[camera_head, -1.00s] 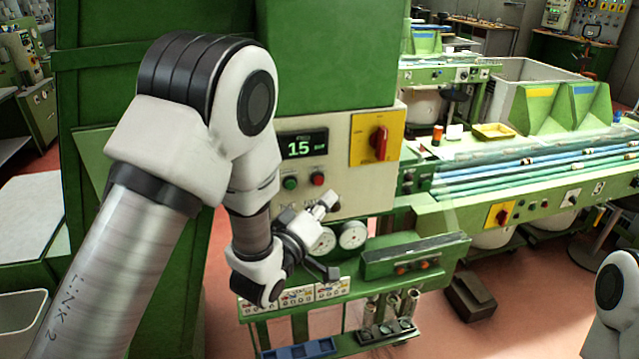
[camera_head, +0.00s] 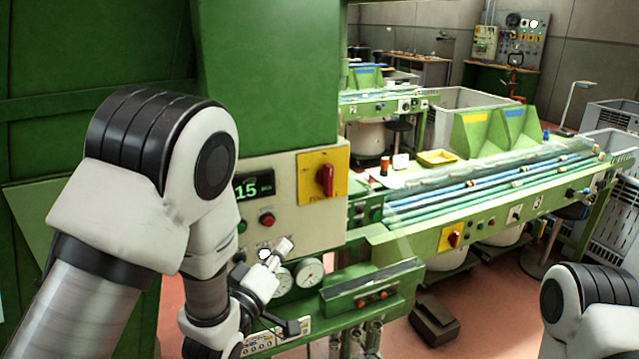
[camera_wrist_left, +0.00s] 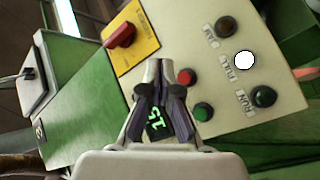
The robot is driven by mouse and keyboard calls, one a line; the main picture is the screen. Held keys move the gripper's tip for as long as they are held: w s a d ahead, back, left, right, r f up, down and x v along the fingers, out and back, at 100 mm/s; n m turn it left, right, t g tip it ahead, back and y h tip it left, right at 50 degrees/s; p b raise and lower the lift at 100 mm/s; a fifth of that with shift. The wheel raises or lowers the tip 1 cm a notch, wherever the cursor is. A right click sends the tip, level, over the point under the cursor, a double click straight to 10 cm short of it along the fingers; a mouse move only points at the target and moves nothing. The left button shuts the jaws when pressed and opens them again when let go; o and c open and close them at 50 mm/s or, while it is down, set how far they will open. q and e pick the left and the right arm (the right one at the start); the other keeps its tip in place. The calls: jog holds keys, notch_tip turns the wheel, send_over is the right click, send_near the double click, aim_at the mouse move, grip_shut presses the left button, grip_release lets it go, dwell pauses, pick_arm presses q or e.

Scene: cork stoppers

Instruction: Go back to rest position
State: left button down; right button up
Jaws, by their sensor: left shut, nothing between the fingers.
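My left arm comes in from the left in the head view, bent in front of the green machine. My left gripper (camera_head: 279,251) is shut and empty, in front of the lower part of the cream control panel (camera_head: 322,215). In the left wrist view the gripper (camera_wrist_left: 160,66) points at the panel, with its fingers together over part of the green "15" display (camera_wrist_left: 158,130). I cannot tell how large the gap to the panel is. Part of my right arm shows at the lower right of the head view; its gripper is out of frame.
The panel carries a red knob on a yellow plate (camera_head: 322,178) and a red button (camera_head: 267,219). Gauges (camera_head: 309,272) sit just below the gripper. A green conveyor (camera_head: 500,190) with blue tubes runs to the right. A dark box (camera_head: 434,320) lies on the reddish floor.

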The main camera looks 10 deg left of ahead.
pick_arm(q)
jog(key=s+a+f+g+y+b, duration=0.1)
jog(key=s+a+f+g, duration=0.2)
jog(key=f, duration=0.7)
jog(key=s+a+f+n+g+y+b, duration=0.15)
jog(key=s+f, duration=0.25)
jog(key=f, duration=0.5)
jog(key=s+a+f+g+y, duration=0.1)
jog(key=s+f+g, duration=0.25)
jog(key=f, duration=0.65)
jog(key=s+a+f+m+g, duration=0.1)
jog(key=s+f+m+g, duration=0.3)
jog(key=s, duration=0.7)
jog(key=s+a+f+m+g, duration=0.1)
jog(key=s+f+m+g, duration=0.3)
jog(key=s, duration=0.7)
notch_tip(320, 180, down, 4)
jog(key=g+b, duration=0.1)
jog(key=g, duration=0.1)
jog(key=shift+s+a+r+g, duration=0.15)
jog(key=shift+s+a+g, duration=0.15)
jog(key=shift+s, duration=0.1)
